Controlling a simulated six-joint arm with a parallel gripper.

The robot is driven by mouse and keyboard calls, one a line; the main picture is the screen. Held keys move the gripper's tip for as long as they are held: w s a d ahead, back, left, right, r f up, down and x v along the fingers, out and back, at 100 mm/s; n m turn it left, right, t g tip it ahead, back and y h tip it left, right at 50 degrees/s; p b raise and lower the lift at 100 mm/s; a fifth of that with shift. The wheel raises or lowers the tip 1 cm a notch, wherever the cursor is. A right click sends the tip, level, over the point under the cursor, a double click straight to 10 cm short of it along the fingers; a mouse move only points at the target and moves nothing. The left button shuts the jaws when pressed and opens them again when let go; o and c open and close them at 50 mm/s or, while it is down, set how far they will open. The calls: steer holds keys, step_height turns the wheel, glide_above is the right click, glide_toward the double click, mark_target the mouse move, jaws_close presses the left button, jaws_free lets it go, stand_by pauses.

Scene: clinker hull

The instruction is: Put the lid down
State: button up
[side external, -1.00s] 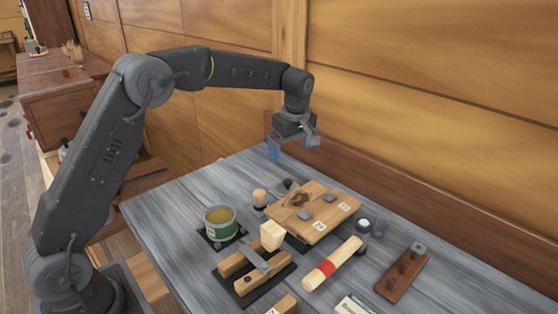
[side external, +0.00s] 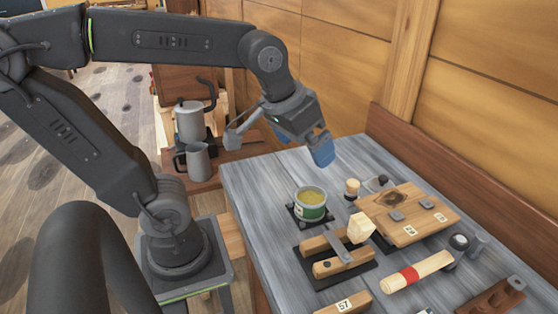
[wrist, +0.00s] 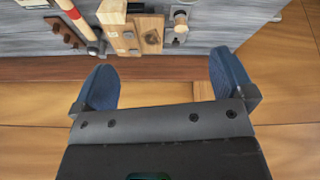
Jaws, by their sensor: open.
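A green tin (side external: 310,203) with a pale rim and a yellowish top stands on a small dark mat on the grey bench. I cannot tell whether that top is its contents or a cover. I cannot pick out a separate lid in either view. My gripper (side external: 284,143) is above the far left end of the bench, well up and away from the tin. In the wrist view my gripper (wrist: 165,80) has its two blue fingers wide apart with nothing between them. The tin is not visible in the wrist view.
A wooden board (side external: 409,214) with grey blocks lies right of the tin. Metal jugs (side external: 198,160) stand on a side table. The bench's far left part is clear.

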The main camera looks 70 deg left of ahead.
steer(key=s+f, duration=0.1)
steer(key=s+m, duration=0.1)
steer(key=s, duration=0.1)
steer(key=s+f+m, duration=0.1)
steer(key=s, duration=0.1)
steer(key=shift+d+f+t, duration=0.3)
steer(key=shift+t, duration=0.1)
